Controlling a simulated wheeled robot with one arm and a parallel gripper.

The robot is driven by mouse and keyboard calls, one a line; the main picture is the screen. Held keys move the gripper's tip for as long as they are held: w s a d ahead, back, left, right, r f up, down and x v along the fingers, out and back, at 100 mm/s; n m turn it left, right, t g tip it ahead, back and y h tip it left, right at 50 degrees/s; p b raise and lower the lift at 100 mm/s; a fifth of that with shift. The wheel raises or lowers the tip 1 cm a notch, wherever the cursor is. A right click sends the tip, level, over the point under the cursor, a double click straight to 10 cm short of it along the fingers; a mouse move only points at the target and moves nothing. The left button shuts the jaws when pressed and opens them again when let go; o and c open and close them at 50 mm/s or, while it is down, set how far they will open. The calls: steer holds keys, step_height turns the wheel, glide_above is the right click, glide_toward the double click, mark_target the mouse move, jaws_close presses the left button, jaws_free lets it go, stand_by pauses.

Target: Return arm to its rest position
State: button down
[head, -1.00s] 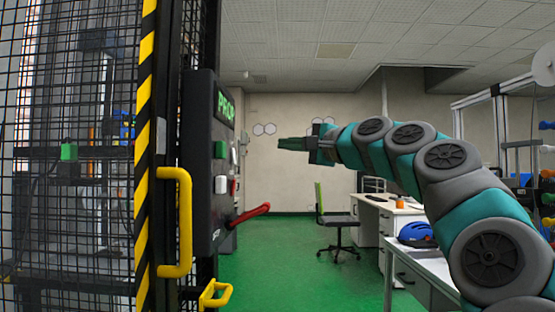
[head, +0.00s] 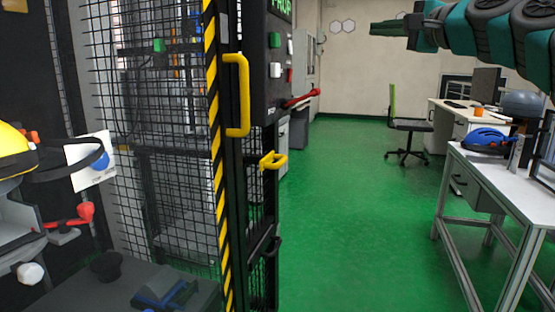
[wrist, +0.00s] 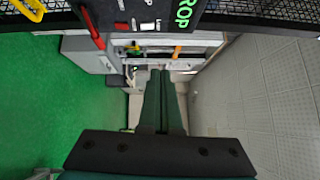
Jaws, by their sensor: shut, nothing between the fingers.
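My gripper (head: 388,28) is at the top right of the head view, at the end of my raised teal and grey arm. It points left toward the control panel and touches nothing there. In the wrist view my gripper's fingers (wrist: 161,80) lie side by side, shut with nothing between them. The black control panel (head: 265,60) carries green, white and red buttons and a red lever (head: 302,97). The panel also shows at the top of the wrist view (wrist: 150,12), with its green lettering.
A mesh cage door with a yellow handle (head: 238,95) and a striped post (head: 213,150) stands left of centre. A white table (head: 495,175) with a blue helmet (head: 484,140) is at right. A chair (head: 408,124) stands behind. The green floor between is clear.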

steer(key=s+a+f+n+g+h, duration=0.1)
steer(key=s+a+f+n+g, duration=0.3)
steer(key=f, duration=0.7)
steer(key=s+a+f+n+g+h, duration=0.1)
steer(key=s+a+f+n+g, duration=0.2)
steer(key=a+f, duration=0.55)
steer(key=s+a+f+n+g+h, duration=0.15)
steer(key=s+a+f+g, duration=0.35)
steer(key=f, duration=0.8)
steer(key=s+d+f+n+g+h, duration=0.1)
steer(key=s+d+f+g, duration=0.1)
steer(key=s+f, duration=0.6)
steer(key=s+d+f+n+g+h, duration=0.2)
steer(key=s+d+f, duration=0.3)
steer(key=s+f, duration=0.4)
steer(key=s+d+f+n+g+h, duration=0.1)
steer(key=s+d+f, duration=0.3)
steer(key=s+f, duration=0.5)
steer(key=s+g+h, duration=0.1)
steer(key=s, duration=0.2)
steer(key=shift+d+n+g, duration=0.15)
steer(key=shift+n+g, duration=0.15)
steer(key=shift+n, duration=0.05)
steer(key=shift+s, duration=0.1)
